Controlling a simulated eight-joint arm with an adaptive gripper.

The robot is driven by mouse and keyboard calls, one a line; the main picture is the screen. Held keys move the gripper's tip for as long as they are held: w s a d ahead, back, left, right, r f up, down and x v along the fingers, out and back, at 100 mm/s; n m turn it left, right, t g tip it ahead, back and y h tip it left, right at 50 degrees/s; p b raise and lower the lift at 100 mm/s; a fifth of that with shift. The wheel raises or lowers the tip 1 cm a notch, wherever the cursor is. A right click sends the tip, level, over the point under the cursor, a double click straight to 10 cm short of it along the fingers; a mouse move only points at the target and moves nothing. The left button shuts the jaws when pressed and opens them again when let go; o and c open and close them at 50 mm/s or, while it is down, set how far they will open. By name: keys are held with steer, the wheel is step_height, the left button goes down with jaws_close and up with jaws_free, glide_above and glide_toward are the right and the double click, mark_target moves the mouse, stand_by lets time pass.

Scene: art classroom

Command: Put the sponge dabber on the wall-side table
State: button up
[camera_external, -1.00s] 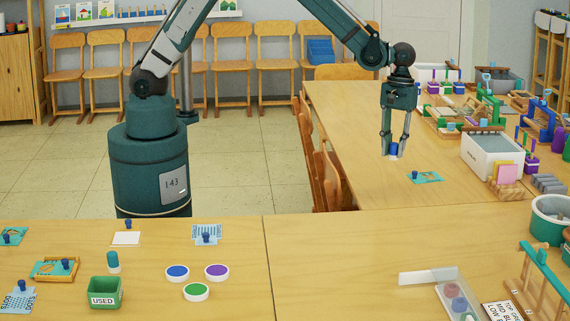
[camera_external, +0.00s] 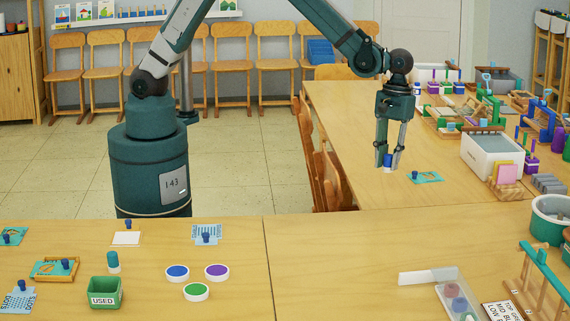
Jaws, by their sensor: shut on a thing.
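My gripper (camera_external: 388,163) points straight down over the wall-side table (camera_external: 345,115), near its left edge. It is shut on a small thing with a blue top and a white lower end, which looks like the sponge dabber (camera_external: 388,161). The fingers hide part of its sides. The dabber is upright, low over the wood or touching it; I cannot tell which. A teal card (camera_external: 425,177) with a small blue knob lies just to the right of the dabber.
Bare wood lies behind the gripper. The front table (camera_external: 235,250) holds a green USED box (camera_external: 106,292) and three paint pots.

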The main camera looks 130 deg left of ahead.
steer(key=d+m+g, duration=0.1)
steer(key=d+m, duration=0.6)
steer(key=d, duration=3.8)
steer(key=s+d+m, duration=0.2)
steer(key=s+d, duration=0.5)
steer(key=d, duration=0.4)
steer(key=s+d+m, duration=0.2)
steer(key=s+d, duration=0.5)
steer(key=d, duration=0.5)
steer(key=s+d+m+y, duration=0.1)
steer(key=s+d+m, duration=0.1)
steer(key=s+d, duration=0.5)
steer(key=d, duration=0.5)
steer(key=shift+s+d+r+m+g+b, duration=0.15)
steer(key=shift+s+d+m+g+b, duration=0.15)
steer(key=shift+s+m+b, duration=0.1)
steer(key=shift+f+b, duration=0.65)
steer(key=shift+f, duration=2.5)
steer(key=shift+f, duration=0.1)
steer(key=shift+f+b, duration=0.4)
steer(key=shift+f, duration=1.35)
